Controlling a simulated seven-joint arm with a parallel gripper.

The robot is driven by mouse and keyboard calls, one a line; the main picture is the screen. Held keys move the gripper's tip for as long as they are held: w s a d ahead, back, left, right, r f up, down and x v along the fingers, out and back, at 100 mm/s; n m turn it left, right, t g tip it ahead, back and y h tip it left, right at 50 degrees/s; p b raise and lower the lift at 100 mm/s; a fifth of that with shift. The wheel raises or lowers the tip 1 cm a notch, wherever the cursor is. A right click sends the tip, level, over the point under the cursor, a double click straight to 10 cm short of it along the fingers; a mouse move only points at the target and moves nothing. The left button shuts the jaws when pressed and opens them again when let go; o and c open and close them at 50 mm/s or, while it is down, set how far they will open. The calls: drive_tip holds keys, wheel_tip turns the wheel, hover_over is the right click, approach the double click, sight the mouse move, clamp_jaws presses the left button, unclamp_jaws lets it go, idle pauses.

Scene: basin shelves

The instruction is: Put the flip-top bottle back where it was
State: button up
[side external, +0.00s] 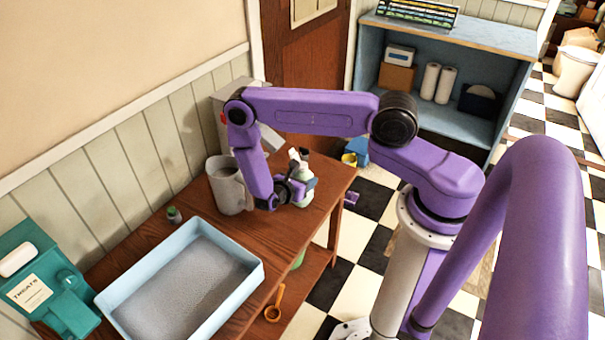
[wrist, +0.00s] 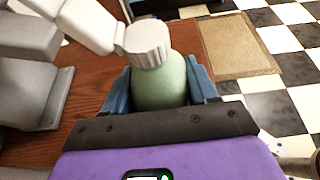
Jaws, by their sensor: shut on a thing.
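The flip-top bottle (wrist: 158,82) is pale green with a white ribbed cap. In the wrist view it stands between the blue fingers of my gripper (wrist: 160,92), which is shut on it. In the side view my gripper (side external: 298,188) is at the right end of the wooden table (side external: 325,185), with the pale bottle (side external: 302,190) partly hidden by it. The bottle looks roughly upright. Its base is hidden, so I cannot tell whether it touches the tabletop.
A grey bin (side external: 226,190) stands just left of my gripper. A pale blue tray (side external: 250,275), a small dark-capped bottle (side external: 174,215) and a teal treats box (side external: 45,280) are farther left.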

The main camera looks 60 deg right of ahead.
drive_tip(key=shift+f, duration=0.35)
drive_tip(key=shift+f, duration=0.65)
idle(0.3)
drive_tip(key=o, duration=1.2)
drive_tip(key=shift+a, duration=0.1)
